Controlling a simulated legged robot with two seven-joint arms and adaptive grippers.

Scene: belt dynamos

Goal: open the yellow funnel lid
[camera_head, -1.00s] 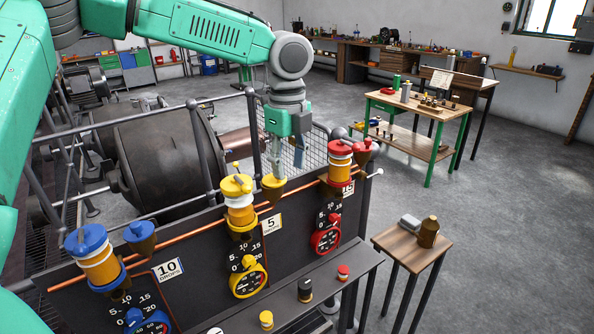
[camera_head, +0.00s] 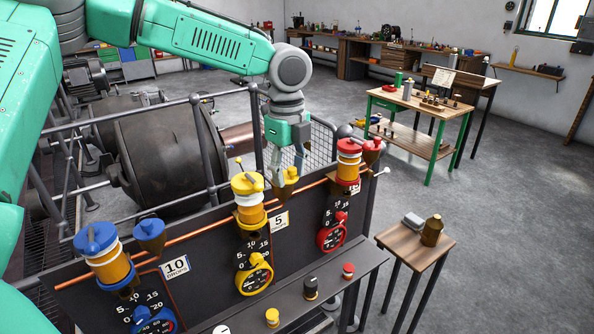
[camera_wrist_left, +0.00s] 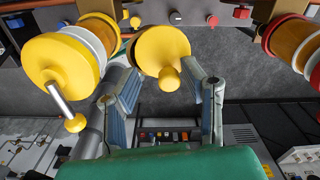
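The yellow funnel (camera_head: 288,188) stands on the copper pipe behind the dark panel, right of the yellow-capped oiler (camera_head: 248,198). In the left wrist view its round yellow lid (camera_wrist_left: 158,45) faces me and looks closed, with a small knob (camera_wrist_left: 169,78) on the near side. My left gripper (camera_head: 287,168) is open at the funnel's top. In the wrist view its two fingers (camera_wrist_left: 166,88) are apart on either side of the knob; contact is not clear. My right gripper is not in view.
A red oiler (camera_head: 347,165) and red funnel (camera_head: 372,150) stand to the right. A blue oiler (camera_head: 103,252) and blue funnel (camera_head: 149,234) stand to the left. A railing (camera_head: 256,125) runs behind the panel. A small stool (camera_head: 400,240) stands at the right on open floor.

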